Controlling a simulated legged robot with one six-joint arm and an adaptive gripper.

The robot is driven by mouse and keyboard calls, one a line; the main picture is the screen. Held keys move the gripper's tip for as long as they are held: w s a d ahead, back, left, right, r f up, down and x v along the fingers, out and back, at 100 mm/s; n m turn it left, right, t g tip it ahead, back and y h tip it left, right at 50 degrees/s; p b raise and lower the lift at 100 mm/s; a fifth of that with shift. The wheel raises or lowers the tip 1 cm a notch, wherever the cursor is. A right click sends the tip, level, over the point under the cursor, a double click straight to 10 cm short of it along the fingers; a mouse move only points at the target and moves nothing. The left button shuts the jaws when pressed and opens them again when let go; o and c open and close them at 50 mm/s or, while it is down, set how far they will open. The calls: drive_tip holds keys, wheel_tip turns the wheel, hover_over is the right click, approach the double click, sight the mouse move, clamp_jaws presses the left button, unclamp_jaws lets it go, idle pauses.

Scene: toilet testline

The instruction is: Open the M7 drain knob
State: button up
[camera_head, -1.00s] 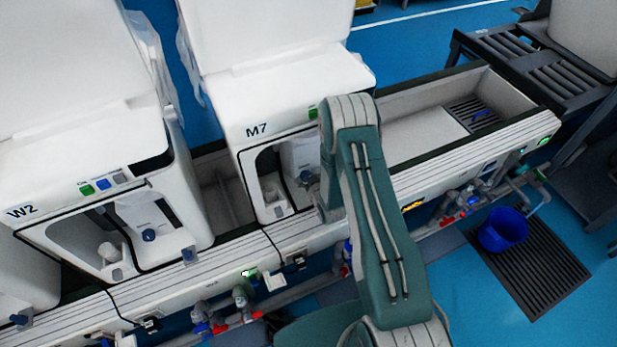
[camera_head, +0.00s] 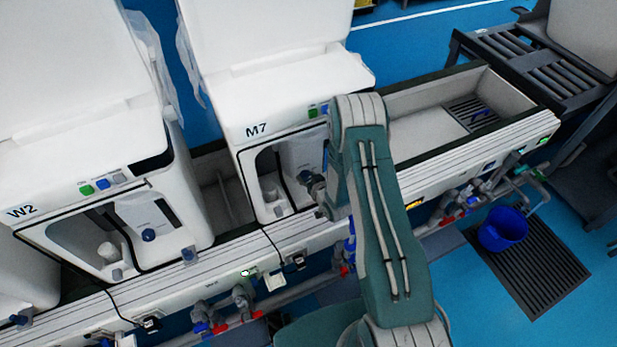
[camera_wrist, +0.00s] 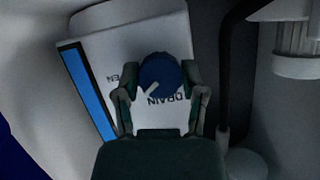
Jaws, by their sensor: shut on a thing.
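The M7 machine (camera_head: 275,90) is a white unit in the middle of the head view, with a recess in its front. In the wrist view the blue round drain knob (camera_wrist: 163,72) sits on a white panel (camera_wrist: 112,58) marked DRAIN, with a blue strip on its left side. My gripper (camera_wrist: 160,90) has one finger on each side of the knob and is shut on it. The white pointer mark on the knob slants down to the left. In the head view my arm reaches into the M7 recess and hides the knob.
The W2 machine (camera_head: 80,150) stands to the left, with its own blue knob (camera_head: 149,235). A ribbed rail with valves and pipes runs below both machines. An open trough (camera_head: 410,101) lies to the right. A blue bucket (camera_head: 502,229) stands on a floor grate.

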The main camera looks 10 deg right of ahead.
drive_tip(key=o, duration=1.2)
drive_tip(key=shift+w+r, duration=0.1)
drive_tip(key=shift+w, duration=0.05)
drive_tip(key=shift+c, duration=0.2)
drive_tip(key=v, duration=1.2)
